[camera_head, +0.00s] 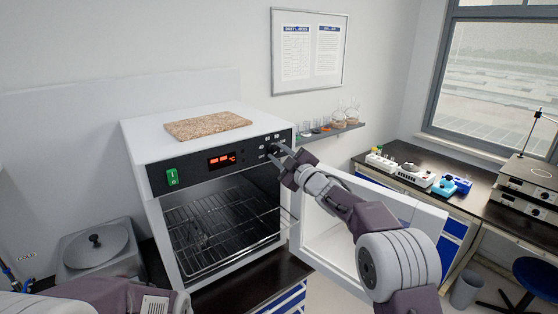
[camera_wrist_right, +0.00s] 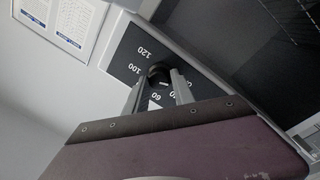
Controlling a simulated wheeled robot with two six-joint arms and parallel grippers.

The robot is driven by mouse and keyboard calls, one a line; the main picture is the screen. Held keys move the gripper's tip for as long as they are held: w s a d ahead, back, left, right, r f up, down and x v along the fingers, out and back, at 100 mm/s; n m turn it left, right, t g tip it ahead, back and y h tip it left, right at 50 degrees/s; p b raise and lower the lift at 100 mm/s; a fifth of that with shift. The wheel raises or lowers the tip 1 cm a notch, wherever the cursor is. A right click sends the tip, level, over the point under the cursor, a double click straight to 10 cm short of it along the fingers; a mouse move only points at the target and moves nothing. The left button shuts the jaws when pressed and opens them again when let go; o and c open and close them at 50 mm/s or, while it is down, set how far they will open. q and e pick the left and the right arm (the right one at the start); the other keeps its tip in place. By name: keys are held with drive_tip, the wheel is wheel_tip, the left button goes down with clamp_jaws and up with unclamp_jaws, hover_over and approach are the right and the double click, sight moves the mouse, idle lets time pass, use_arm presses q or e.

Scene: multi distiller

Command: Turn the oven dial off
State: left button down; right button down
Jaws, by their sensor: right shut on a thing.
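The white oven (camera_head: 150,142) stands on a dark counter with its door (camera_head: 335,237) swung open to the right and a wire rack (camera_head: 215,228) inside. Its black front panel has a green switch (camera_head: 172,177) at the left and a lit red display (camera_head: 222,160). The oven dial (camera_wrist_right: 157,75) is a black knob among printed numbers such as 120, 100 and 60. My right gripper (camera_head: 280,153) is at the panel's right end, and in the wrist view its fingers (camera_wrist_right: 157,90) are shut on the dial. My left arm shows at the bottom left; its gripper is out of view.
A cork-like board (camera_head: 208,125) lies on the oven top. A lidded metal pot (camera_head: 95,248) stands to the left. A shelf with glassware (camera_head: 335,128) is on the wall behind. A side bench (camera_head: 385,180) holds small devices. My right forearm passes over the open door.

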drive_tip(key=shift+n, duration=0.3)
drive_tip(key=c, duration=1.1)
unclamp_jaws()
drive_tip(key=shift+o, duration=0.2)
drive_tip(key=shift+s+r, duration=0.1)
drive_tip(key=shift+s, duration=0.05)
drive_tip(key=shift+d+b, duration=0.1)
drive_tip(key=shift+b, duration=0.2)
drive_tip(key=b+v, duration=0.4)
drive_tip(key=v, duration=0.4)
drive_tip(key=shift+s+d, duration=0.2)
drive_tip(key=shift+s, duration=0.15)
